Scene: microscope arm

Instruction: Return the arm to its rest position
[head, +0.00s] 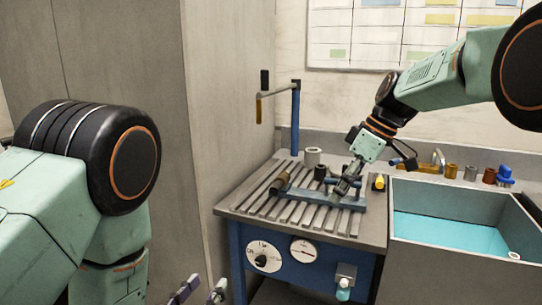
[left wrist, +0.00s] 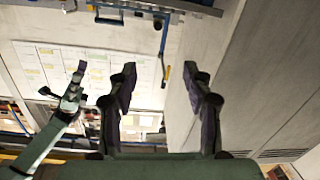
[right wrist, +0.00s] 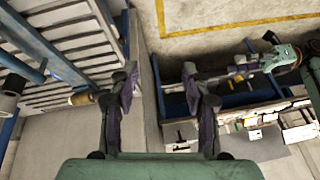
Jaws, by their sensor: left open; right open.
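A swing arm (head: 275,92) sticks out to the left from the top of a blue post (head: 295,120) at the back of the slotted bench. A yellowish handle (head: 258,110) hangs from its end, near the grey cabinet wall. In the left wrist view a blue post (left wrist: 163,36) appears beyond the fingers; it seems to be the same one. My left gripper (head: 201,291) is open and empty, low in front of the bench, well away from the swing arm. My right gripper (head: 345,184) is open over the bench top, close to a blue clamp-like fixture (head: 350,200); contact is unclear.
The slotted bench (head: 235,207) has a dial (head: 263,256) and a gauge (head: 303,250) on its front. A grey cylinder (head: 312,157) stands near the post. A sink with blue water (head: 450,232) is at right. Tall grey cabinets (head: 228,90) bound the left side.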

